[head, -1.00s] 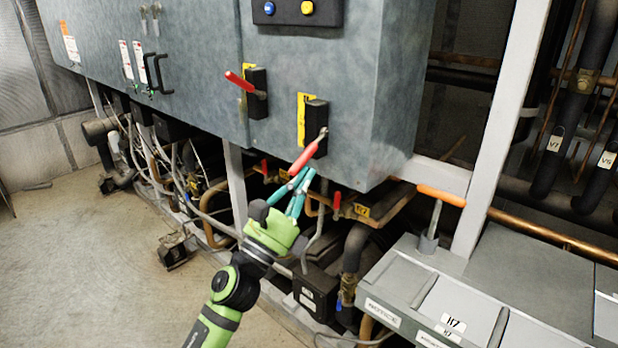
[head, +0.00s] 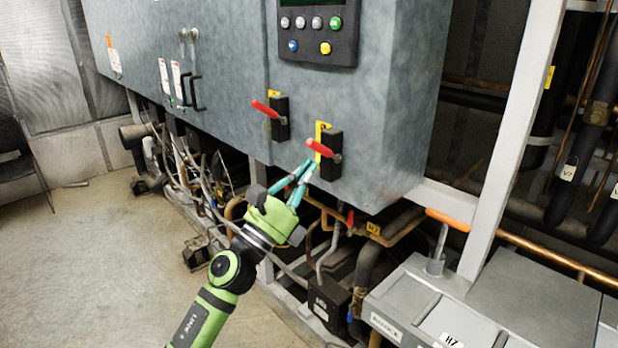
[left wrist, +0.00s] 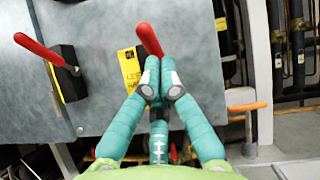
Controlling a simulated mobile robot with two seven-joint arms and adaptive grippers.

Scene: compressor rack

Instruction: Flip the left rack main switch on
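The switch nearest my left gripper has a red handle (head: 320,148) on a black box (head: 331,168), low on the grey cabinet front. Its handle points up and left. A yellow label beside it (left wrist: 130,68), partly covered by the fingers, appears to begin with "LEF" in the left wrist view. My left gripper (head: 313,166) has its teal fingertips drawn together just below this handle, with nothing seen between them. In the left wrist view the fingertips (left wrist: 161,84) overlap the handle's lower end; contact cannot be told. My right gripper is not in view.
A second red-handled switch (head: 266,110) is to the left on the same cabinet. A button panel (head: 318,30) is above. Pipes and hoses run below the cabinet. An orange-handled lever (head: 447,219) stands at right by grey boxes. The floor (head: 110,250) at left is clear.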

